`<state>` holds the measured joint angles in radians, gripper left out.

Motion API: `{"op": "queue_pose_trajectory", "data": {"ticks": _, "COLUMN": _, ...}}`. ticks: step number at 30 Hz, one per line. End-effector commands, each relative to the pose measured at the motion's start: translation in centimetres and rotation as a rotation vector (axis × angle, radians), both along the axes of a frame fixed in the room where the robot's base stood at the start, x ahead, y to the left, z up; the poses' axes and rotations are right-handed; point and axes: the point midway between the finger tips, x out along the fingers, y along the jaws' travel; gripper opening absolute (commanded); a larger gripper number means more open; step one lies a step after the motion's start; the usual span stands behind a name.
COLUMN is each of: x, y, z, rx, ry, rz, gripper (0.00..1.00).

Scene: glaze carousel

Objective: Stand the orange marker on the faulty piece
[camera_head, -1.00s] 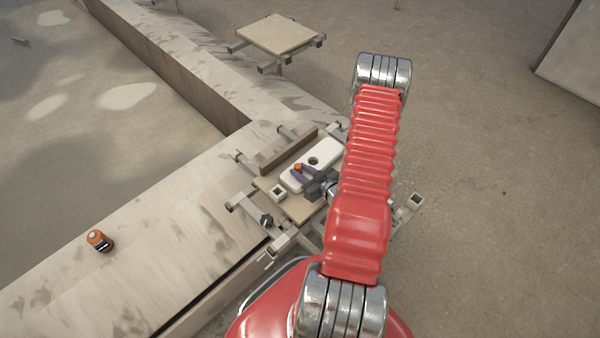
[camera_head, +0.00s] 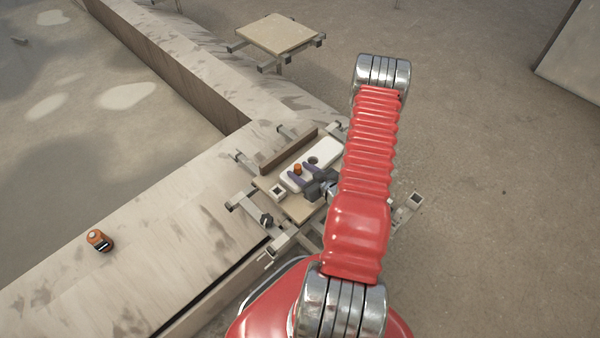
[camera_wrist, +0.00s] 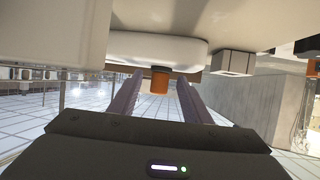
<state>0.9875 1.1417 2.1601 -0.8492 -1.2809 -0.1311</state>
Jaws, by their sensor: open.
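The orange marker (camera_head: 297,168) is a small cylinder on the left part of a long white piece (camera_head: 327,150) with a dark round hole. The piece lies on a tan carousel board (camera_head: 298,207). My gripper (camera_head: 299,173) is open around the marker's end of the piece, with its purple fingers spread. In the wrist view, the marker (camera_wrist: 160,80) shows between the two fingertips, with gaps on both sides. There it touches, or nearly touches, the white piece (camera_wrist: 155,49); the picture appears upside down. My arm hides part of the board's right side.
A brown upright strip (camera_head: 288,151) edges the board's back, and a small white square block (camera_head: 278,191) sits near its left edge. An orange and black object (camera_head: 99,241) stands on the pale ledge (camera_head: 150,250). Another board (camera_head: 278,35), empty, is farther back.

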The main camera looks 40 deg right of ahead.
Motion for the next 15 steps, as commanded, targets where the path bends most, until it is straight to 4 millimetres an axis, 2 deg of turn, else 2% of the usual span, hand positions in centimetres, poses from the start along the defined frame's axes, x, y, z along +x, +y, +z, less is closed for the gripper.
{"op": "queue_pose_trajectory", "data": {"ticks": 5, "x": -0.7, "y": 0.0, "z": 0.4, "rx": 0.0, "ry": 0.001, "rz": -0.002, "gripper": 0.44}}
{"op": "queue_pose_trajectory", "data": {"ticks": 15, "x": -4.8, "y": 0.3, "z": 2.2, "rx": 0.002, "ry": 0.0, "rz": -0.004, "gripper": 0.44}}
